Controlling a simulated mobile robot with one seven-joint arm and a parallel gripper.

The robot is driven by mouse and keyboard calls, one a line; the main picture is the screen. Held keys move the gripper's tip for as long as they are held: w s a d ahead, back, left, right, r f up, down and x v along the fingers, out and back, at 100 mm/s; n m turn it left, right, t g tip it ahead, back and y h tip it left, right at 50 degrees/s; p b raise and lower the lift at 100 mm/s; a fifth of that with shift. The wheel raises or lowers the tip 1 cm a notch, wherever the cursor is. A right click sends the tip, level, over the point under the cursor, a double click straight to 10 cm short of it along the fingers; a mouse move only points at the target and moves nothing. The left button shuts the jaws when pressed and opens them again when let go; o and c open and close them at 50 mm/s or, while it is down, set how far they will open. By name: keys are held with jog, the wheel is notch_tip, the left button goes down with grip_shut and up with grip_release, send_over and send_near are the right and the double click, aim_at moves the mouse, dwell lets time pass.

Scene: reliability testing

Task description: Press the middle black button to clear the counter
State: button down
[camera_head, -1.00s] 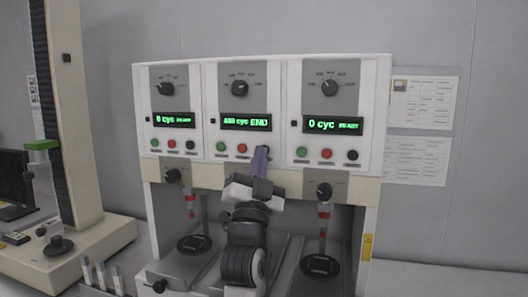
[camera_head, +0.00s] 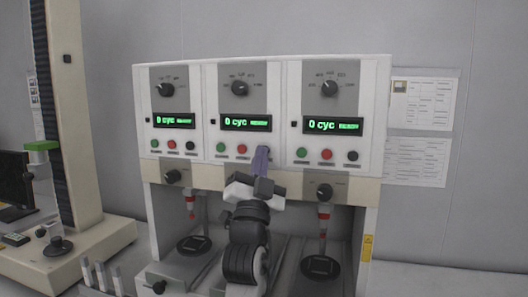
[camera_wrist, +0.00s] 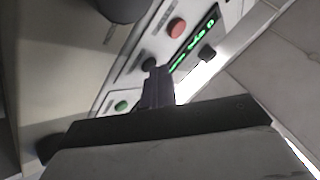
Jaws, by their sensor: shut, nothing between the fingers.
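The tester has three panels side by side. The middle panel's display (camera_head: 246,124) is lit green and reads 0 cyc, with a small word after it that looks like READY. Below it are a green button (camera_head: 221,148) and a red button (camera_head: 242,149). My gripper (camera_head: 262,152) is shut and empty, with its purple-grey fingertips over the spot of the middle black button, hiding it in the head view. In the wrist view my gripper (camera_wrist: 158,78) reaches the panel right beside a black button (camera_wrist: 148,64); whether they touch is unclear.
The left display (camera_head: 174,121) and right display (camera_head: 331,125) also read 0 cyc. The right panel's green button (camera_head: 302,152) is close to my fingertips. Knobs (camera_head: 324,191) stick out below the panels. A tall stand (camera_head: 75,120) is at left.

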jog(key=shift+s+a, duration=0.25)
jog(key=shift+s, duration=0.5)
jog(key=shift+s, duration=0.1)
jog(key=shift+s+a+b, duration=0.15)
jog(key=shift+s+a, duration=0.1)
jog(key=shift+s, duration=0.5)
jog(key=shift+s+a+b, duration=0.15)
jog(key=shift+s+a, duration=0.1)
jog(key=shift+s, duration=0.5)
jog(key=shift+s+a+b, duration=0.15)
jog(key=shift+s+a, duration=0.1)
jog(key=shift+s, duration=0.5)
